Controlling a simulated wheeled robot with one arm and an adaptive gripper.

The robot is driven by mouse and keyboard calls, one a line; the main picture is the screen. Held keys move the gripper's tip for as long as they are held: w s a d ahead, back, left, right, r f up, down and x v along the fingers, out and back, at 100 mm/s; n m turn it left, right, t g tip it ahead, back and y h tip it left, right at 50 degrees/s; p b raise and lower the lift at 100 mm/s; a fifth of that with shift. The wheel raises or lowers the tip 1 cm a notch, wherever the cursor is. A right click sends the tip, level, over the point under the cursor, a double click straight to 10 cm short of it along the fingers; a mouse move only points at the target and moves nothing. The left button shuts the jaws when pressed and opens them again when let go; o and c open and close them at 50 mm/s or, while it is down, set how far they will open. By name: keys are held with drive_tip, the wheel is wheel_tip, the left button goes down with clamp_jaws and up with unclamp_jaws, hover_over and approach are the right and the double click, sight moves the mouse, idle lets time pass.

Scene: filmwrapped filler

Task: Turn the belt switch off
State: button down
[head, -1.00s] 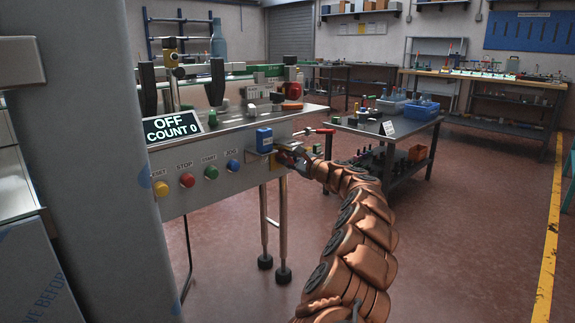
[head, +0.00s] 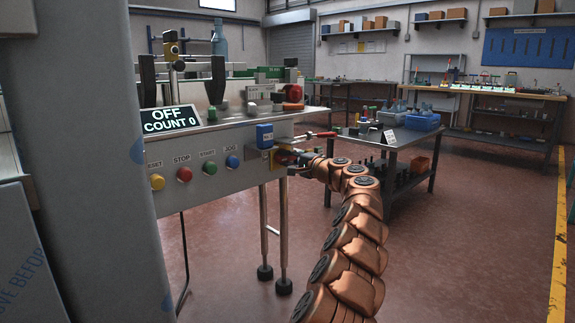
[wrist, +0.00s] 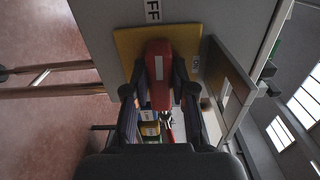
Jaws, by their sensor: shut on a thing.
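The belt switch has a red handle (wrist: 160,72) with a pale stripe on a yellow plate (wrist: 128,42). My gripper (wrist: 160,80) is shut on the handle, one finger on each side. The display (head: 170,119) reads "OFF" and "COUNT 0".
Yellow, red, green and blue buttons (head: 184,174) line the panel left of the switch. A blue box (head: 265,136) sits just above the switch. A cart (head: 405,137) with blue bins stands behind my arm. The floor (head: 450,240) to the right is clear.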

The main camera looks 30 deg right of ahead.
drive_tip(key=shift+n, duration=0.3)
idle(0.4)
drive_tip(key=c, duration=1)
unclamp_jaws()
drive_tip(key=shift+o, duration=0.2)
drive_tip(key=shift+s, duration=0.1)
drive_tip(key=v, duration=1.1)
drive_tip(key=shift+s, duration=0.4)
drive_tip(key=shift+d, duration=0.15)
